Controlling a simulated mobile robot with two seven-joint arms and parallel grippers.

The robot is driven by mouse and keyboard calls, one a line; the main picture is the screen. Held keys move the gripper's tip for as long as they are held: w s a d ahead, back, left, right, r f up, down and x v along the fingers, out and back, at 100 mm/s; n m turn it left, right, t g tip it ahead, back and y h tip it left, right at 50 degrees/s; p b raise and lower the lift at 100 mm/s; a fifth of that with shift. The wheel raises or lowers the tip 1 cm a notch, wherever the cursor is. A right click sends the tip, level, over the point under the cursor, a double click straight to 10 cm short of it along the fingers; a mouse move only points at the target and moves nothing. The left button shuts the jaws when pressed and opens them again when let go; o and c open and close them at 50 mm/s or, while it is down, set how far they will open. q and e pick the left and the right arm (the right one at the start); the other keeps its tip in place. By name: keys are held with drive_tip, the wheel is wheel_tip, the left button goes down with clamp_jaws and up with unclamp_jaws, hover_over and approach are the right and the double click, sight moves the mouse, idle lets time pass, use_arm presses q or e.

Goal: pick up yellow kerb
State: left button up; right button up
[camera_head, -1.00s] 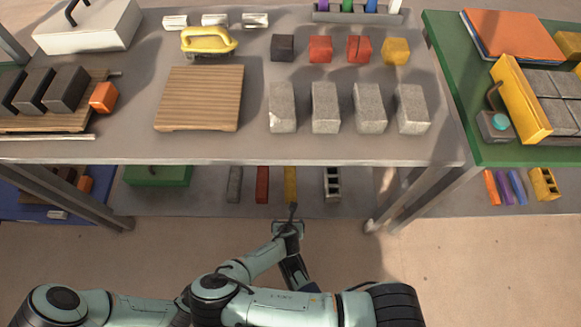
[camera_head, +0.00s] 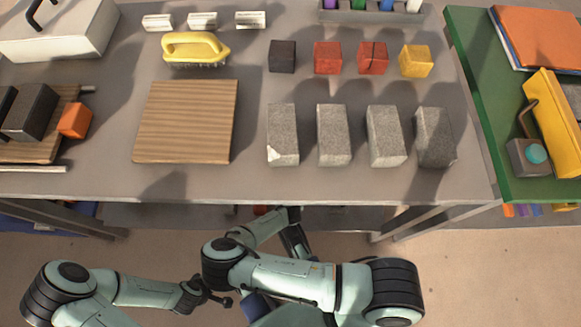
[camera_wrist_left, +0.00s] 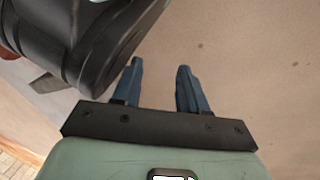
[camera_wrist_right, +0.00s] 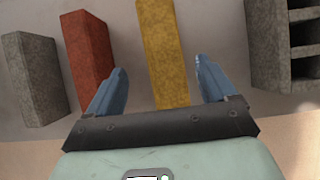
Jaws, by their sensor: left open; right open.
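The yellow kerb (camera_wrist_right: 163,50) is a long yellow block on the lower shelf in the right wrist view. My right gripper (camera_wrist_right: 159,66) is open, with one finger on each side of the kerb's near part. It does not hold the kerb, and I cannot tell whether the fingers touch it. The kerb is hidden under the table in the head view. My left gripper (camera_wrist_left: 160,72) is open and empty above the bare floor, close to a black part of my own arm.
A red block (camera_wrist_right: 88,50) and a grey block (camera_wrist_right: 35,80) lie left of the kerb. A grey hollow block (camera_wrist_right: 285,45) lies to its right. The tabletop (camera_head: 300,188) overhangs the shelf and carries a wooden board (camera_head: 187,120) and several grey blocks (camera_head: 332,135).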

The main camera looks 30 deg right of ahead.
drive_tip(key=x, duration=0.2)
drive_tip(key=shift+w+d+f+b, duration=0.1)
drive_tip(key=shift+f+b, duration=0.15)
drive_tip(key=shift+b, duration=0.05)
drive_tip(key=b+x, duration=0.1)
drive_tip(key=x, duration=0.1)
drive_tip(key=b+x, duration=0.1)
drive_tip(key=x, duration=0.1)
drive_tip(key=shift+s+f, duration=0.15)
drive_tip(key=shift+s, duration=0.2)
drive_tip(key=shift+w+d+f+b, duration=0.15)
drive_tip(key=shift+w+f+b, duration=0.1)
drive_tip(key=shift+f+b, duration=0.15)
clamp_jaws()
use_arm(q)
drive_tip(key=s+f+g, duration=0.2)
drive_tip(key=s+f, duration=0.2)
drive_tip(key=s, duration=0.3)
drive_tip(key=shift+a+f+n+g, duration=0.2)
drive_tip(key=shift+a+n+g, duration=0.1)
drive_tip(key=shift+a, duration=0.15)
use_arm(e)
drive_tip(key=shift+r, duration=0.1)
